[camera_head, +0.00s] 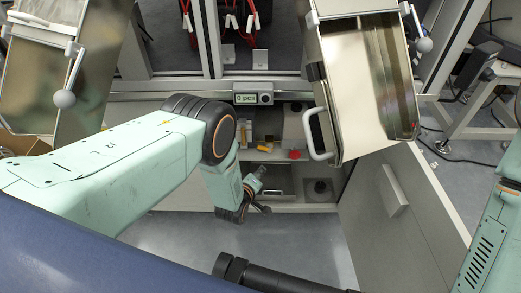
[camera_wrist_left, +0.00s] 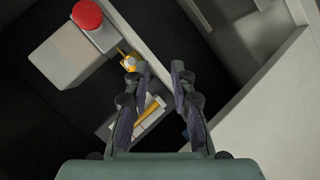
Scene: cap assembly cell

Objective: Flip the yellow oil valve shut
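In the left wrist view, a yellow bar-shaped handle (camera_wrist_left: 149,110) lies across a pale block, seen between and beyond my left fingers. A smaller yellow fitting (camera_wrist_left: 128,62) shows by the left fingertip; I cannot tell if they touch. Which one is the oil valve is not certain. In the head view, small yellow parts (camera_head: 264,147) show inside the low cabinet. My left gripper (camera_wrist_left: 154,68) is open, its fingers apart with nothing between the tips. In the head view it (camera_head: 256,190) hangs in front of the cabinet opening. My right gripper is not in view.
A red button (camera_wrist_left: 87,14) on a grey box stands beside the yellow fitting; it also shows in the head view (camera_head: 294,154). The cabinet door (camera_head: 400,220) stands open at right. A metal bin with a handle (camera_head: 365,85) hangs above it.

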